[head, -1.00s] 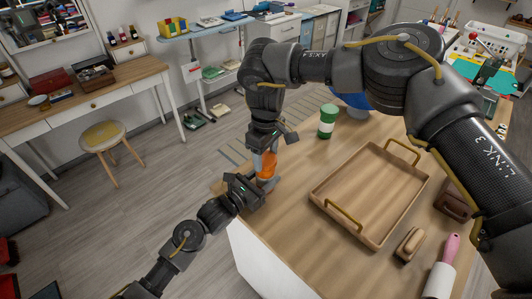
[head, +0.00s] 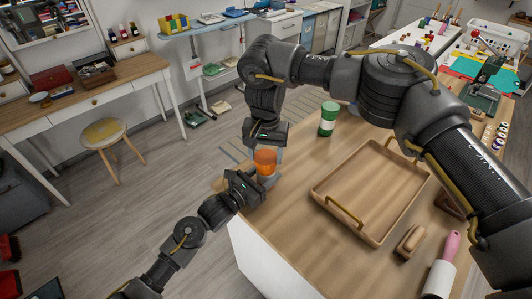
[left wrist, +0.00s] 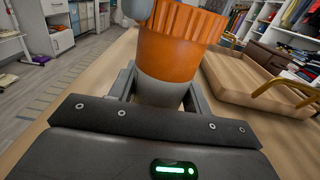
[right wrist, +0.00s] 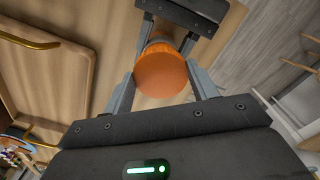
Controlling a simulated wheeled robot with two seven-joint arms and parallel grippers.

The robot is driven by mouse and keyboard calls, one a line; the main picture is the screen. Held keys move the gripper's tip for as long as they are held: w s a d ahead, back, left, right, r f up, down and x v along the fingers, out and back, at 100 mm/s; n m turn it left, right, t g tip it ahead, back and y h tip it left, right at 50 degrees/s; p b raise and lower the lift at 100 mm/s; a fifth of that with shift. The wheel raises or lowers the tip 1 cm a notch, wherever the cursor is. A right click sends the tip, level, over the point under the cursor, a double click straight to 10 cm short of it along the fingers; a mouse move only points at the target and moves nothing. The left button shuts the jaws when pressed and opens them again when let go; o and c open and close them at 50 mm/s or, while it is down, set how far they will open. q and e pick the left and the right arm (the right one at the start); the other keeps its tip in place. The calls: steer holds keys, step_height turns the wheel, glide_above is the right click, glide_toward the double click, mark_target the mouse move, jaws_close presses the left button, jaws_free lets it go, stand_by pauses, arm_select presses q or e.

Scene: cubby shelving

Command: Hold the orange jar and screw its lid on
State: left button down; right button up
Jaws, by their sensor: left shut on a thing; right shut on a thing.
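The orange jar (head: 265,172) stands upright at the near-left corner of the wooden table. In the left wrist view its orange body (left wrist: 168,58) has a grey lower band. My left gripper (left wrist: 160,92) is shut around that band from the side. The ribbed orange lid (left wrist: 190,22) sits on top of the jar; whether it is fully seated is hard to tell. My right gripper (right wrist: 161,74) points down from above, shut on the lid, whose round top (right wrist: 161,77) lies between its fingers. The lid hides most of the jar in the right wrist view.
A wooden tray (head: 322,197) with brass handles lies right of the jar. A green and white jar (head: 328,119) stands behind it. A brush (head: 410,241) and a pink-handled tool (head: 441,270) lie at the front right.

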steer(key=shift+w, duration=0.1)
steer(key=o, duration=0.9)
steer(key=shift+o, duration=0.2)
steer(key=shift+r, duration=2.25)
steer(key=shift+c, duration=0.3)
